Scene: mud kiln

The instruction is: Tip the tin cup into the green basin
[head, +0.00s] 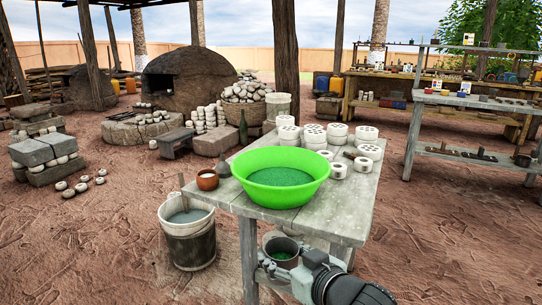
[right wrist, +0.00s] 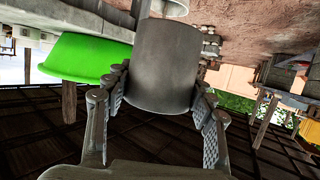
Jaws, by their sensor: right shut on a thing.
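The green basin (head: 281,171) stands on the near part of the grey table, with green granular stuff inside. It also shows at the left in the right wrist view (right wrist: 75,58). The grey tin cup (right wrist: 162,65) is between the fingers of my right gripper (right wrist: 160,100), which is shut on it. In the head view the tin cup (head: 280,250) is in front of the table's near edge, lower than the basin, roughly upright, with green stuff inside. My right gripper (head: 278,272) is at the bottom there. My left gripper is not in view.
On the table (head: 350,215), a brown clay bowl (head: 207,180) and a dark flask (head: 223,167) stand left of the basin. Several white ceramic pieces (head: 338,133) stand behind it. A bucket (head: 188,232) is on the ground left of the table.

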